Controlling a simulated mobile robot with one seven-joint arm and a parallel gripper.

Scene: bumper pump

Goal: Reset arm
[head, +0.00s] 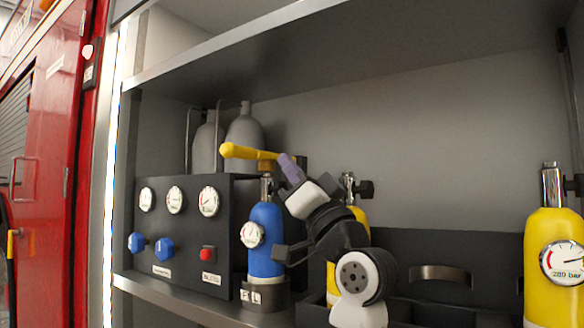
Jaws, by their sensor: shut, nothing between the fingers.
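My gripper (288,164) shows in the head view as a narrow purple tip on my white and black arm. Its fingers look closed together, with nothing seen between them. It points up and left, in front of the compartment. In the picture it lies right beside the right end of a yellow lever (240,152); I cannot tell whether they touch. A blue cylinder (265,228) with a gauge stands below and left of it. My arm comes up from the lower middle and partly covers a yellow cylinder (358,216).
A black panel (185,240) with gauges, blue knobs and a red button stands at left, grey bottles (243,140) behind it. Another yellow cylinder (545,230) stands at right. A shelf (290,60) spans above. A dark box (440,250) with a handle is right of my arm.

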